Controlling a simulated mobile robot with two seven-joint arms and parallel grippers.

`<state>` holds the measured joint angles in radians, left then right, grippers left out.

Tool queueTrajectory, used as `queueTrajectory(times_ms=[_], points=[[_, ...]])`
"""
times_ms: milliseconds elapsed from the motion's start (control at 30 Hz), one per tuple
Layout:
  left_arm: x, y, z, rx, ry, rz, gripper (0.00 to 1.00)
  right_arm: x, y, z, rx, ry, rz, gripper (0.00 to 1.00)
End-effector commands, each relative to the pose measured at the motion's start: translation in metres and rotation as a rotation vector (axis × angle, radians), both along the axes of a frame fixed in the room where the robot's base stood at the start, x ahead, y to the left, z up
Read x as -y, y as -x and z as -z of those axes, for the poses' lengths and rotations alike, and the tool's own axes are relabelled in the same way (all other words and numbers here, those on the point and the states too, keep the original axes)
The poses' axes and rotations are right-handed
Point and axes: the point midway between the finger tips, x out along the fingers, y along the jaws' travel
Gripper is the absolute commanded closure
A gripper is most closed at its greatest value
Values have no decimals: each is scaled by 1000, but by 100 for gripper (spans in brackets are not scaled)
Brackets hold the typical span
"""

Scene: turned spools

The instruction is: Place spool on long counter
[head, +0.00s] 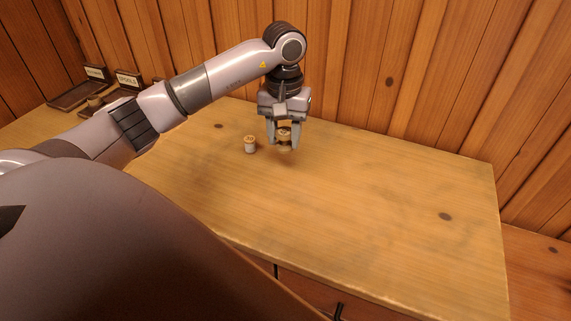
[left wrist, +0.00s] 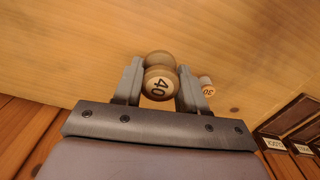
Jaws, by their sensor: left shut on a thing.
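My left gripper (head: 284,136) is shut on a wooden spool (head: 284,140) over the far part of the long counter (head: 370,215). In the left wrist view the held spool (left wrist: 160,84) shows the number 40 on its end, between the two fingers (left wrist: 158,86). I cannot tell whether its base touches the counter. A second spool (head: 250,144) with pale thread stands upright on the counter just left of the gripper; in the left wrist view this spool (left wrist: 207,86) is marked 30. My right gripper is not in view.
Dark labelled trays (head: 125,84) stand at the counter's far left, behind my left arm; one label reads SPOOLS. A plank wall (head: 400,80) runs close behind the counter. The counter's middle and right side are clear.

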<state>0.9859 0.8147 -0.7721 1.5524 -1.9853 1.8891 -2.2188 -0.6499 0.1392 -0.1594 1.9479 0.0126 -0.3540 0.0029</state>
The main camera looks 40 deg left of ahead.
Motion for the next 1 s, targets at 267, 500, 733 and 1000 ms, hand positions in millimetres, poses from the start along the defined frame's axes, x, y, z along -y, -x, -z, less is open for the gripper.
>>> queueTrajectory(times_ms=[267,500,733,1000], points=[[1,0,43,0,2,0,92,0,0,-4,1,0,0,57],[1,1,67,-3,3,1,92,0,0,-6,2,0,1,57],[0,0,89,1,1,1,92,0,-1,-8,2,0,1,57],[0,0,92,2,0,1,92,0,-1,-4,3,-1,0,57]])
